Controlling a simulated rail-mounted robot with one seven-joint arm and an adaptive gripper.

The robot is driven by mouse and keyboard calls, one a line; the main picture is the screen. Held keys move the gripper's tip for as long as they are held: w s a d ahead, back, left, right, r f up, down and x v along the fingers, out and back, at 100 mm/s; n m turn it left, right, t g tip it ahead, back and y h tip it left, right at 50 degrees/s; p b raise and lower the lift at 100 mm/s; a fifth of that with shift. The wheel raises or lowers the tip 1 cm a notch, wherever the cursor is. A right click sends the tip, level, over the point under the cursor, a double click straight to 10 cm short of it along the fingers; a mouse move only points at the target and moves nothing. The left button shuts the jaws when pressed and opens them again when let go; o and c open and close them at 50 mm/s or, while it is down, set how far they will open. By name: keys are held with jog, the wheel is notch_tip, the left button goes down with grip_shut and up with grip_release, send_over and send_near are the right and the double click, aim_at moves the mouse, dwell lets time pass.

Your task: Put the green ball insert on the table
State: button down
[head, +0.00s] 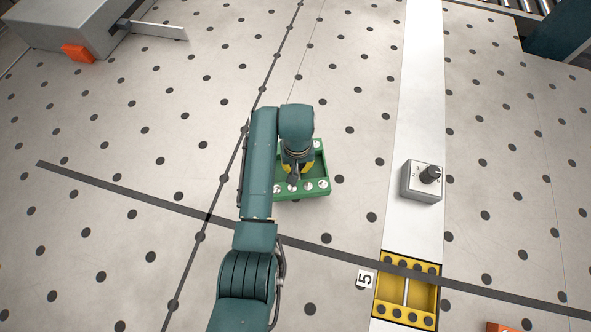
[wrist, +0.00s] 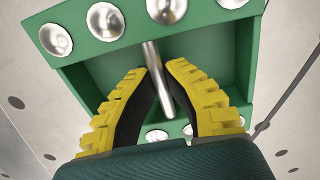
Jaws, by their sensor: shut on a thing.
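The green ball insert (head: 319,190) is a green tray-like block with silver balls along its edges and a metal bar across its middle. In the head view it is at the centre, on or just above the pale dotted table (head: 160,170); I cannot tell if it touches. In the wrist view the insert (wrist: 225,45) fills the upper part. My gripper (wrist: 165,85) has yellow-backed dark fingers shut on the insert's metal bar. In the head view my arm covers part of the insert, and my gripper (head: 294,172) shows only partly.
A white strip (head: 418,100) runs along the right, carrying a grey box with a black knob (head: 421,181) and a yellow insert (head: 407,292) beside a "5" label (head: 366,279). A grey machine with an orange part (head: 78,53) is at upper left. The table around the green insert is clear.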

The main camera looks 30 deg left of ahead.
aim_at(297, 172)
jog(key=shift+f, duration=1.4)
jog(key=c, duration=1.6)
grip_release()
jog(key=shift+f, duration=0.2)
jog(key=shift+c, duration=0.2)
jog(key=o, duration=0.4)
jog(key=shift+r, duration=0.1)
notch_tip(297, 172, up, 12)
jog(key=shift+r, duration=0.1)
